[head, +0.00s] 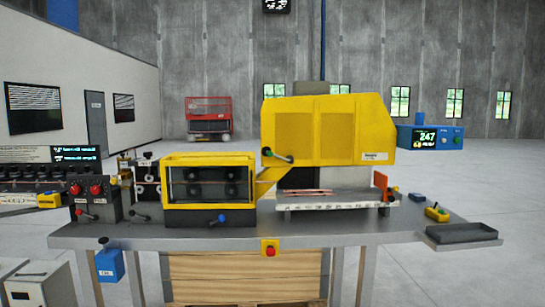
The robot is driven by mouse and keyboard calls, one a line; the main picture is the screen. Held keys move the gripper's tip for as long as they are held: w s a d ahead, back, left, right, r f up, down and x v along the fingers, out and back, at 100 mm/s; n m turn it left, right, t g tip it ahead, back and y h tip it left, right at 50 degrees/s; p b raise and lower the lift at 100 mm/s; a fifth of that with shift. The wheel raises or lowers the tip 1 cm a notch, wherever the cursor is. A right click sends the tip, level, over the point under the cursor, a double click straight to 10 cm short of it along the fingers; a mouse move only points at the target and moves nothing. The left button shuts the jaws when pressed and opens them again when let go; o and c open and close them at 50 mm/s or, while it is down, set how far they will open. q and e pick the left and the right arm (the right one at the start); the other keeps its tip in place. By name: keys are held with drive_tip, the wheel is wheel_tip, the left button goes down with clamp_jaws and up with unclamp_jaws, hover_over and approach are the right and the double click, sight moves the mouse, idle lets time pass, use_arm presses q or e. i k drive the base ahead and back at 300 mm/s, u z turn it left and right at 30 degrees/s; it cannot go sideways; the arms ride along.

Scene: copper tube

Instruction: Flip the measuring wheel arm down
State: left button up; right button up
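I cannot pick out the measuring wheel arm for sure at this size. A small upright unit (146,182) with pale plates and dark round parts stands on the left part of the grey bench (345,231). To its right is a yellow-framed guard box (209,160) with dark rollers behind its window. Further right a large yellow hood (325,132) sits over a pale bed (330,201) with thin copper-coloured tubes (305,192) on it. Neither of my grippers is in view.
A red-knobbed control box (92,194) stands at the bench's left. A red emergency button (270,249) is on the front edge. A dark tray (461,233) juts out at the right, near a small yellow box (437,213). The front bench strip is mostly clear.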

sight(267, 151)
drive_tip(key=u, duration=0.25)
drive_tip(key=i, duration=1.45)
drive_tip(key=u, duration=0.2)
